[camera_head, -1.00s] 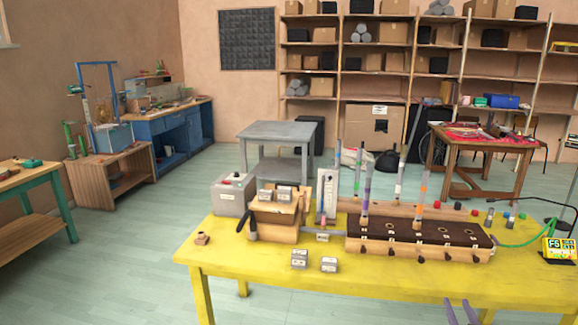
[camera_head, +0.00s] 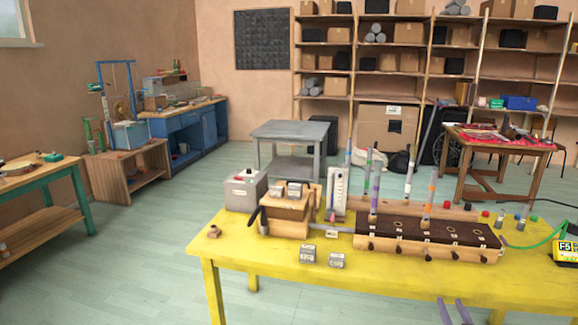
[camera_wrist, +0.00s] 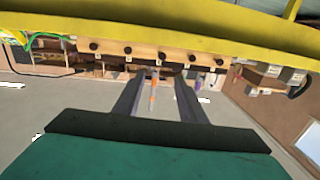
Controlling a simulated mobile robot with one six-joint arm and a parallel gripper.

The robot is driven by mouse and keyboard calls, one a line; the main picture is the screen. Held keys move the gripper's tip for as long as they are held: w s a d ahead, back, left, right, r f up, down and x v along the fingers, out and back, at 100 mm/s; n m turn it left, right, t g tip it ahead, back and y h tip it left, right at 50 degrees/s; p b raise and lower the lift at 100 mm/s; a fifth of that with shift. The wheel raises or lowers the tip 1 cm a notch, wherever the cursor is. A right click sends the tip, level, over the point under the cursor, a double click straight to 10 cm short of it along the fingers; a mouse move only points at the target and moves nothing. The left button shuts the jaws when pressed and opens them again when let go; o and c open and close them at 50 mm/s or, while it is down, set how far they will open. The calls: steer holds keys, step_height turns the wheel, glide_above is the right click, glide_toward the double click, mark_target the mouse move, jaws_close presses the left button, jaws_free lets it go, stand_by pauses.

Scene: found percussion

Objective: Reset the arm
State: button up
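My gripper (camera_head: 455,312) shows as two purple fingers at the bottom edge of the head view, in front of the yellow table (camera_head: 300,275). In the wrist view my gripper (camera_wrist: 160,76) has two dark fingers spread apart, so it is open. Nothing is clamped between them; a thin orange and white tube shows in the gap, apparently farther off. The wrist picture looks upside down, with the table's yellow edge (camera_wrist: 200,38) across its top. The rest of my arm is out of the head view.
A yellow device (camera_head: 566,250) sits at the right. The floor left of the table is clear.

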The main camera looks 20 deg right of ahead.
steer(key=w+a+f+n+t+y, duration=0.1)
steer(key=w+a+f+n+y, duration=0.2)
steer(key=w+a, duration=0.75)
steer(key=w+a+f+y, duration=0.35)
steer(key=w+a, duration=0.55)
steer(key=a, duration=0.3)
steer(key=w+a+f+g, duration=0.2)
steer(key=a+f, duration=0.4)
steer(key=a, duration=0.2)
steer(key=w+a+f+g, duration=0.1)
steer(key=w+a+f, duration=0.2)
steer(key=a+f, duration=0.5)
steer(key=s+a+f+g, duration=0.9)
steer(key=s+a+f, duration=0.5)
steer(key=f, duration=0.2)
steer(key=s+a+n+g+y, duration=0.1)
steer(key=s+g, duration=0.4)
steer(key=s, duration=0.6)
steer(key=s+a+n+g+y, duration=0.1)
steer(key=s+a+g, duration=0.3)
steer(key=s, duration=0.7)
steer(key=shift+s+a+f+n+g+y, duration=0.3)
steer(key=shift+n+g, duration=0.2)
steer(key=shift+n, duration=0.2)
